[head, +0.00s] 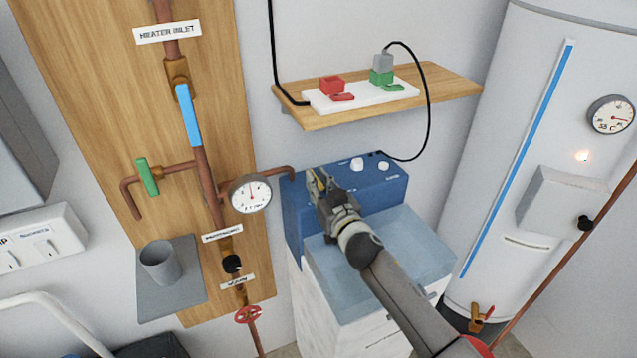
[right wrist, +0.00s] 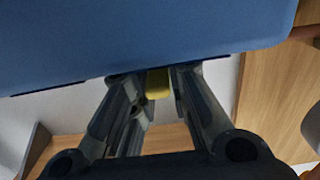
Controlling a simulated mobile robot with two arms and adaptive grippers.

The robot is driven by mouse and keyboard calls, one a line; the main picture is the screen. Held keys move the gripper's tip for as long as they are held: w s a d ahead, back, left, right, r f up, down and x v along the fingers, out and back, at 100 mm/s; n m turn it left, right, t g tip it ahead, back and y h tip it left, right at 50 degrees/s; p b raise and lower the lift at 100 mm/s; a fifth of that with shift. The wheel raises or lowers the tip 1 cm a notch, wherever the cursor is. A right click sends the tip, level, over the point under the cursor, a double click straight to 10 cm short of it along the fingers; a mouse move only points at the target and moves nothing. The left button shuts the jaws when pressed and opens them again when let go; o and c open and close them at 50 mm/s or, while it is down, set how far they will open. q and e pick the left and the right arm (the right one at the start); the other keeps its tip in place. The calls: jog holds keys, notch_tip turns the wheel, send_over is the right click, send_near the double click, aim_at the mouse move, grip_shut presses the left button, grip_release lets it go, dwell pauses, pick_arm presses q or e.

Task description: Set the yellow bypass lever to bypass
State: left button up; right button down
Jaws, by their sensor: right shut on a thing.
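The yellow bypass lever (right wrist: 158,83) shows as a small yellow piece between the two fingers of my right gripper (right wrist: 157,85) in the right wrist view. In the head view the right gripper (head: 319,183) reaches the left part of the blue unit's top (head: 375,192) and is shut on the lever. The gripper hides most of the lever there, so I cannot tell its setting. The blue unit also fills the top of the right wrist view (right wrist: 140,35). My left gripper is not in view.
A gauge (head: 250,193) and copper pipes stand close left of the gripper. A wooden shelf (head: 440,80) with a white power strip (head: 350,97) is above, and a black cable hangs behind the unit. A white tank (head: 530,60) stands at the right.

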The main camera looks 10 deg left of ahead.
jog(key=c, duration=1.4)
grip_release()
jog(key=shift+c, duration=0.2)
jog(key=shift+o, duration=0.3)
jog(key=shift+s+d, duration=0.1)
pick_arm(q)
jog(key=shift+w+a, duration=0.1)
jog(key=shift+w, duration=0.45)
pick_arm(e)
jog(key=v, duration=1.1)
jog(key=shift+s+d, duration=0.2)
jog(key=shift+s, duration=0.05)
